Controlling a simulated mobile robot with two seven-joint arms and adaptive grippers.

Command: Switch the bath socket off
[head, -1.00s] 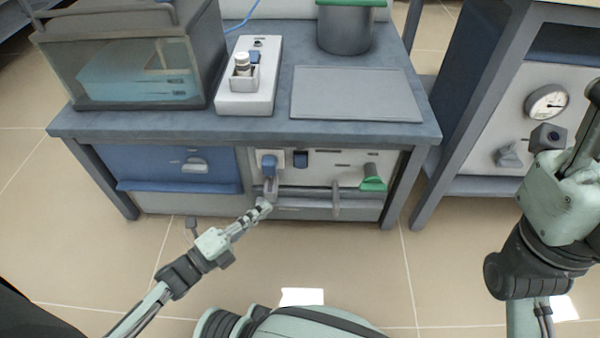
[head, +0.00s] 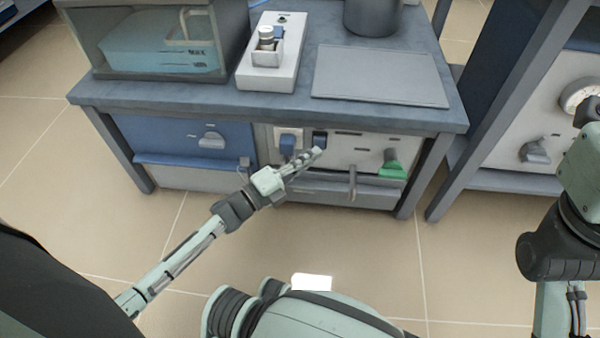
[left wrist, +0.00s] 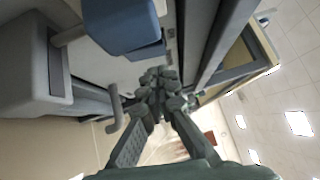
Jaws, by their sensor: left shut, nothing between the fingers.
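The bath socket is a white socket plate with a blue plug (head: 287,146) in the bench's front panel. A dark blue switch (head: 320,139) sits just right of it. My left gripper (head: 318,152) is shut and empty, its tips at the lower edge of the dark blue switch. Whether they touch it, and which way the switch is set, I cannot tell. In the left wrist view the closed fingertips (left wrist: 160,78) are near the pale panel, beside a large blue block (left wrist: 122,27), seemingly the plug. My right gripper is mostly cut off at the right edge.
A blue panel with a grey knob (head: 211,140) is to the left. The water bath (head: 160,60) stands on the bench (head: 270,100). Floor in front is clear.

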